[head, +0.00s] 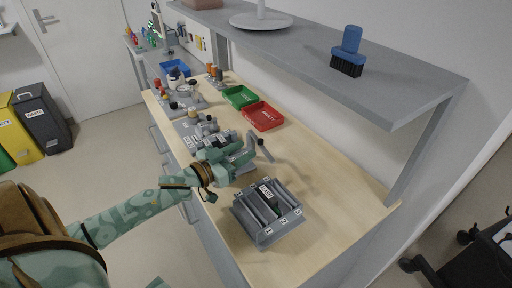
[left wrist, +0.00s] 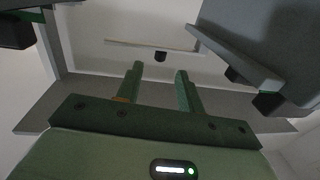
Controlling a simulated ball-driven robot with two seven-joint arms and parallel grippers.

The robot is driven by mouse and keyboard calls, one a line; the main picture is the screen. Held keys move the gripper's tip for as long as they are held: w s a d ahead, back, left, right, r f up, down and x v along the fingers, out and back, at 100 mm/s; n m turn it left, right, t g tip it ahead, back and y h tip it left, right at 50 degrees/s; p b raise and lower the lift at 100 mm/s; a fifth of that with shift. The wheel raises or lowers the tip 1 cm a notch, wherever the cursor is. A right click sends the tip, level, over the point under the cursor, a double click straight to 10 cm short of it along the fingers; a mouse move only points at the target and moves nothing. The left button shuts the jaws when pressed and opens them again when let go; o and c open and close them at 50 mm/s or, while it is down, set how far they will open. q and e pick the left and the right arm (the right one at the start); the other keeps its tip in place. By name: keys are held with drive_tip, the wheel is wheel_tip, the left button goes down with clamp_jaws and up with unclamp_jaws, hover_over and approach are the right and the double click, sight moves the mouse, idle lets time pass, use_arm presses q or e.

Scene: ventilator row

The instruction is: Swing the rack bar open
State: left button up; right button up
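A thin grey bent bar with a black knob (head: 261,142) stands up from the bench unit just beyond my left gripper (head: 243,154); I take it to be the rack bar. A grey slotted rack (head: 240,215) with labels and a dark labelled module inside sits nearer on the bench. In the left wrist view my left gripper (left wrist: 158,75) is open, with its two green fingers apart and nothing between the tips. A black knob (left wrist: 160,56) on a pale bar shows beyond the gap, apart from the fingers. My right gripper is not in view.
A red tray (head: 263,116) and a green tray (head: 239,97) lie along the wall side. A grey shelf (head: 400,85) with a blue brush (head: 348,50) overhangs the bench. Bare wood (head: 335,185) is free right of the rack. Small fixtures crowd the far end.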

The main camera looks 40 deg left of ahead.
sight(258, 142)
use_arm(q)
drive_tip(key=x, duration=0.4)
drive_tip(key=shift+w+b, duration=0.1)
drive_tip(key=shift+b, duration=0.2)
drive_tip(key=shift+w+d, duration=0.15)
drive_tip(key=shift+w, duration=0.15)
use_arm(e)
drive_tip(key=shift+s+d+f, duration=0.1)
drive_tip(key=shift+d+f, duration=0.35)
